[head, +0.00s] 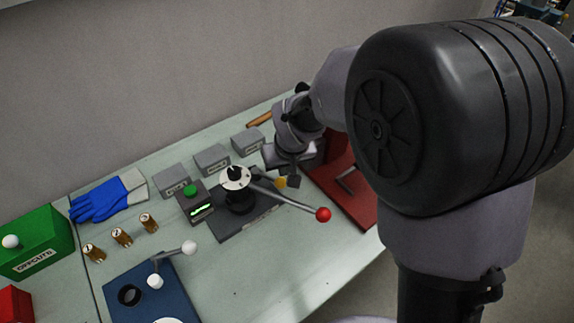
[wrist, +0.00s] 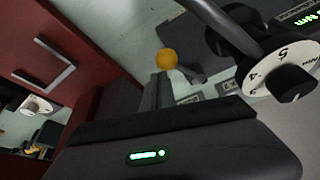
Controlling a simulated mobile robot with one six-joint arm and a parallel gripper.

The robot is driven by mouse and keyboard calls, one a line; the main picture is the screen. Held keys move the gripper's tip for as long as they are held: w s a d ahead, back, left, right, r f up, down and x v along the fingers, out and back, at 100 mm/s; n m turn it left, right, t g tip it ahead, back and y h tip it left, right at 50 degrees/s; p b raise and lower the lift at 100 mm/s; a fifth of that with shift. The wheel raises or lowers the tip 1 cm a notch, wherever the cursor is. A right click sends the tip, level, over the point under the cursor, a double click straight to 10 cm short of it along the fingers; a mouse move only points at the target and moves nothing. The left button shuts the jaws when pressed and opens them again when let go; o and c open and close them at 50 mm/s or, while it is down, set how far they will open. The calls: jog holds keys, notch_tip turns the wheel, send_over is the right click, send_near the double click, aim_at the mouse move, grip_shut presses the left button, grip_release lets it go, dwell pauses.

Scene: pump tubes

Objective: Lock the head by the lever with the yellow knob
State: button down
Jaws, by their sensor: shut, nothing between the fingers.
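The yellow knob (head: 280,183) shows beside the pump head (head: 240,200), partly hidden by my gripper (head: 291,180). In the wrist view the round yellow knob (wrist: 167,59) is just past the fingertips of my gripper (wrist: 160,80). A short grey lever (wrist: 191,74) shows right of the knob. The fingers are shut with nothing between them; I cannot tell whether they touch the knob. The head carries a white numbered dial (head: 235,178), also in the wrist view (wrist: 282,82).
A long lever with a red knob (head: 323,214) reaches right from the head. A red drawer unit (head: 350,190) stands close right of my gripper. Grey boxes (head: 211,159) line the back. A green-lit control box (head: 194,203) sits left of the head.

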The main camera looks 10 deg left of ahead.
jog(key=shift+s+a, duration=0.1)
jog(key=shift+s, duration=0.2)
jog(key=shift+s+f, duration=0.2)
dwell(0.4)
jog(key=shift+w+r, duration=0.1)
notch_tip(320, 180, up, 10)
jog(key=p, duration=0.4)
jog(key=shift+w+r, duration=0.15)
jog(key=shift+w, duration=0.25)
